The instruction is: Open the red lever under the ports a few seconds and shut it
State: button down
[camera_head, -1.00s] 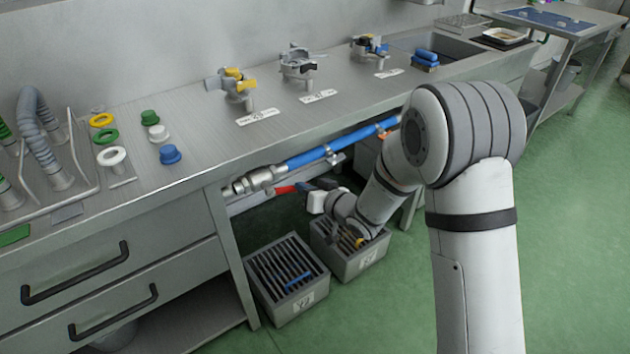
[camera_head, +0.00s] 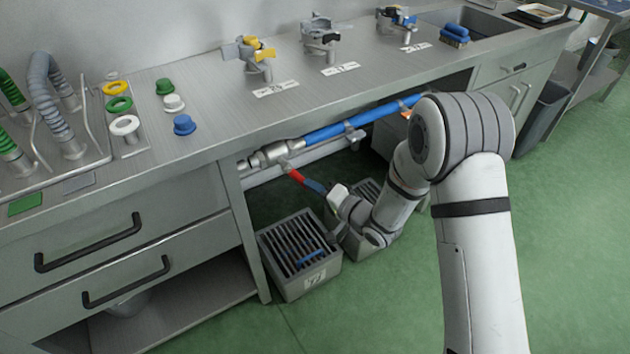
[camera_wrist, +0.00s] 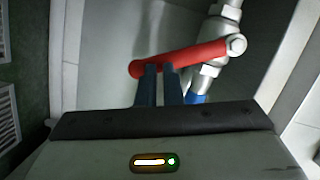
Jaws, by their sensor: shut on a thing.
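The red lever (camera_head: 297,177) hangs under the counter at the metal valve (camera_head: 275,153), at the left end of the blue pipe (camera_head: 335,128). It slants down and right, away from the pipe line. My gripper (camera_head: 315,187) is at its outer end. In the wrist view my gripper (camera_wrist: 159,70) is shut on the red lever (camera_wrist: 190,57) near its free end. The lever's pivot bolt and the valve (camera_wrist: 208,75) are at the right. The ports (camera_head: 250,58) stand in a row on the counter, each behind a white label.
Two grey slatted bins stand on the green floor below; the left bin (camera_head: 300,262) is clear to see, the right one (camera_head: 368,190) is partly behind my arm. A drawer unit (camera_head: 130,245) stands left of the opening. Open floor lies at the right.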

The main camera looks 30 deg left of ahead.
jog(key=shift+s+a+f+m+y+b, duration=0.2)
jog(key=shift+s+a+m+y+b, duration=0.25)
jog(key=shift+s+a+m, duration=0.5)
jog(key=shift+s+m, duration=0.25)
jog(key=shift+s, duration=0.05)
dwell(0.5)
jog(key=shift+f, duration=0.1)
dwell(0.3)
jog(key=shift+d, duration=0.15)
